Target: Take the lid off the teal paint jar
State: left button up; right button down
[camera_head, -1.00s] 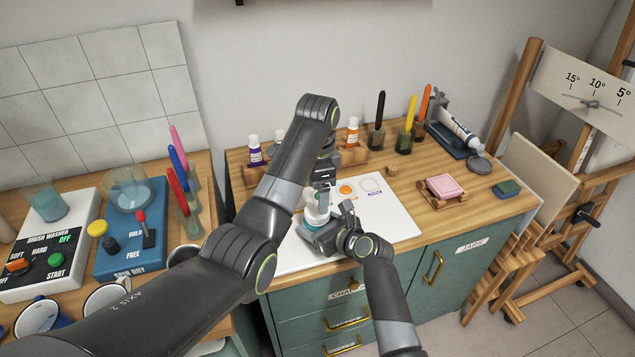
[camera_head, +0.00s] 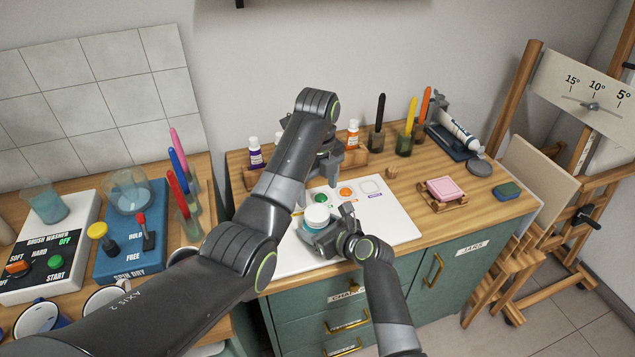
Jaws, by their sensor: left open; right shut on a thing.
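The teal paint jar (camera_head: 312,227) stands upright on the white sheet at the front of the green cabinet's wooden top. Its white lid (camera_head: 317,214) shows on top and looks seated; I cannot tell how tight it is. My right gripper (camera_head: 322,236) is shut on the jar's body, low, from the front right. My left gripper (camera_head: 333,180) is open and empty, above and behind the jar, apart from the lid. Its fingertips are partly hidden by my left arm.
The white sheet (camera_head: 397,222) with several colour spots has bare room to the right. Paint bottles (camera_head: 255,152) stand in a wooden rack behind. A small wooden knob (camera_head: 391,173), pink block (camera_head: 444,188) and brush cups (camera_head: 404,142) sit farther right and back.

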aim_at(318, 213)
pick_arm(q)
notch_tip(318, 213, down, 7)
dwell(0.3)
jog(key=c, duration=1)
jog(key=n, duration=1)
jog(key=o, duration=1.1)
jog(key=shift+r, duration=0.1)
